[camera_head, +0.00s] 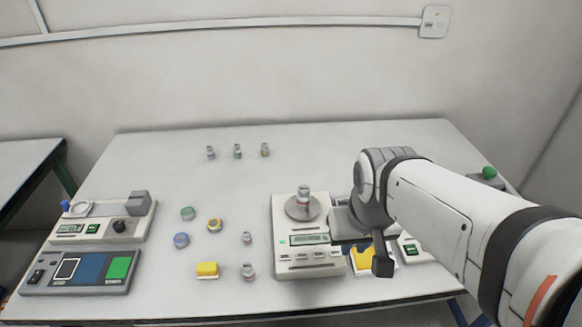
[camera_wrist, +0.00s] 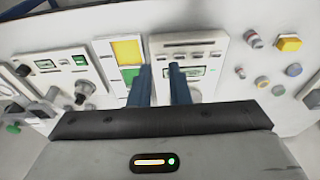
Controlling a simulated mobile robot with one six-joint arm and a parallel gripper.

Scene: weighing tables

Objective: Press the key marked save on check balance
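A white balance (camera_head: 283,262) stands near the front of the table, with a round metal pan (camera_head: 295,209), a green-lit display (camera_head: 310,239) and a row of small keys (camera_head: 308,255). A small capped vial (camera_head: 304,193) stands on the pan. The balance also shows in the wrist view (camera_wrist: 205,45); the key lettering is too small to read. My gripper (camera_head: 382,266) is right of the balance and partly hides the devices behind it. In the wrist view my gripper's two blue fingers (camera_wrist: 161,84) are apart with nothing between them; one overlaps the balance's display side.
A yellow-and-white panel (camera_wrist: 127,50) and a device with knobs (camera_wrist: 60,70) lie beside the balance. Several vials (camera_head: 238,151), jars (camera_head: 188,213) and a yellow block (camera_head: 207,269) stand to its left. Two panels (camera_head: 78,271) (camera_head: 95,228) occupy the table's left end.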

